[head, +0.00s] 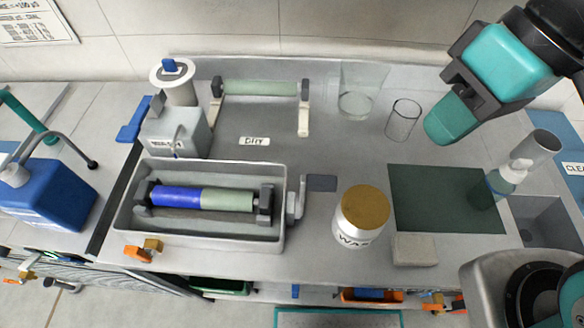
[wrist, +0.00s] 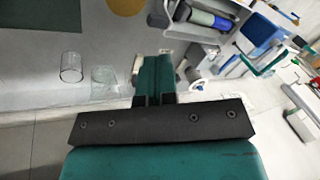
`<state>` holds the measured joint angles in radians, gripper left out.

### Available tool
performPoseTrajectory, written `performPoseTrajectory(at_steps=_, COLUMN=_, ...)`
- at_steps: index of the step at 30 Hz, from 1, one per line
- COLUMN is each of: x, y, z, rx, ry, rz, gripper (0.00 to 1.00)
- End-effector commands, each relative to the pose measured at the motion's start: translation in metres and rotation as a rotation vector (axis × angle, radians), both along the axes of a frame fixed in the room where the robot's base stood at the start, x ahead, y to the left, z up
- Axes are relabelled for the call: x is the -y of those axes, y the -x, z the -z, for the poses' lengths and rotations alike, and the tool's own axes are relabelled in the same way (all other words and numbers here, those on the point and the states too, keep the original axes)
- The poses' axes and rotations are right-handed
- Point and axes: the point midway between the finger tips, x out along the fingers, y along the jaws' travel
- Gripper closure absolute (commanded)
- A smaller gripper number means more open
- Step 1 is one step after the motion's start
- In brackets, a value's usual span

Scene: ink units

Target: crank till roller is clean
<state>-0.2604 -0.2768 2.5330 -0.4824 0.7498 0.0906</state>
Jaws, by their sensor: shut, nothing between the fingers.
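The roller (head: 178,196) lies level in a pale open trough (head: 133,222). Its left half is blue and its right half is pale green. It also shows in the wrist view (wrist: 208,19). A grey crank (head: 296,197) sits at the trough's right end. My gripper (head: 440,138) is shut and empty, raised at the upper right, well apart from the crank and roller. Its teal fingers also show in the wrist view (wrist: 157,62).
A second pale green roller (head: 258,88) rests on a stand behind, near a label reading "DIRTY" (head: 254,141). A jar with a tan lid (head: 362,212) stands right of the crank. Two clear glasses (head: 357,95) (head: 403,121) and a dark green mat (head: 440,190) lie further right.

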Motion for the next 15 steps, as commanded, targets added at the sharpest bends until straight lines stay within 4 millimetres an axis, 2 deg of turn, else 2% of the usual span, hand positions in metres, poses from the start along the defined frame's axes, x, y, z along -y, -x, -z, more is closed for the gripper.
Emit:
performPoseTrajectory(at_steps=5, x=-0.013, y=-0.033, z=0.011, rx=-0.210, ry=0.075, rz=0.346, gripper=1.00)
performPoseTrajectory(at_steps=8, x=-0.025, y=-0.057, z=0.024, rx=-0.355, ry=0.159, rz=0.630, gripper=1.00)
performPoseTrajectory(at_steps=15, x=-0.058, y=-0.107, z=0.072, rx=-0.592, ry=0.420, rz=1.341, gripper=1.00)
